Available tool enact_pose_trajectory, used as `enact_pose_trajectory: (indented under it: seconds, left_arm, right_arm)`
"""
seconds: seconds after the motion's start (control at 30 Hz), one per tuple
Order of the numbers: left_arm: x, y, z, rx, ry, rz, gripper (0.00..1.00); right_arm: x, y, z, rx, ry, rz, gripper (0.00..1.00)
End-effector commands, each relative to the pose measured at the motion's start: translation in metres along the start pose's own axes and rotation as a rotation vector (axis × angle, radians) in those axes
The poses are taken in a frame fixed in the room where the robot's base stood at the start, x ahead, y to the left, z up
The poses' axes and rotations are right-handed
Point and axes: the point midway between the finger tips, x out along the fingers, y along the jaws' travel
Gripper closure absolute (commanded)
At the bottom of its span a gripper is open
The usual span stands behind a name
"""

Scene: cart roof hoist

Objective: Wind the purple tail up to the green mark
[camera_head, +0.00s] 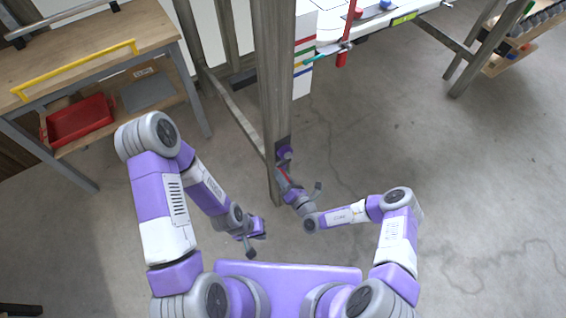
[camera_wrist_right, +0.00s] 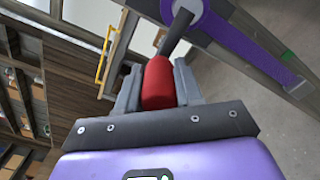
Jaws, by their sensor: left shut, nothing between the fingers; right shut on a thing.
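In the right wrist view, my right gripper (camera_wrist_right: 158,88) is shut on the red crank handle (camera_wrist_right: 158,70). A dark crank arm (camera_wrist_right: 178,32) joins the handle to a purple hub (camera_wrist_right: 182,8). The purple tail (camera_wrist_right: 245,45) runs from the hub along the grey post to a grey end (camera_wrist_right: 297,86). The green mark (camera_wrist_right: 287,55) is on the post beside the tail; the tail's end looks a little farther from the hub than the mark. In the head view, my right gripper (camera_head: 288,184) is at the post's lower part, below the purple hub (camera_head: 285,153). My left gripper (camera_head: 257,243) is shut and empty, apart from the post.
The wooden post (camera_head: 273,80) stands in front of me, with a low rail (camera_head: 238,118) running back left. A workbench (camera_head: 90,50) with a red tray (camera_head: 80,120) on its shelf is at left. A white cart roof (camera_head: 385,25) is at the back. Floor on the right is clear.

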Motion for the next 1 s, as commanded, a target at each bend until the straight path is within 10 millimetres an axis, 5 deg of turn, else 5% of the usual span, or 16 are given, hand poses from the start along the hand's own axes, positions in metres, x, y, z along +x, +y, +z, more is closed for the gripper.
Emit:
enact_pose_trajectory:
  seconds: [0.43,0.73,1.0]
  left_arm:
    - [0.001,-0.001,0.000,0.000,0.000,0.000,1.00]
    - [0.029,-0.011,-0.001,0.000,0.000,0.000,1.00]
    - [0.029,-0.011,-0.001,0.000,0.000,0.000,1.00]
  right_arm:
    - [0.000,-0.002,-0.001,0.000,0.000,0.000,0.89]
    - [0.000,-0.038,-0.013,-0.002,-0.003,-0.003,0.89]
    - [0.000,-0.038,-0.013,-0.001,-0.002,-0.001,0.89]
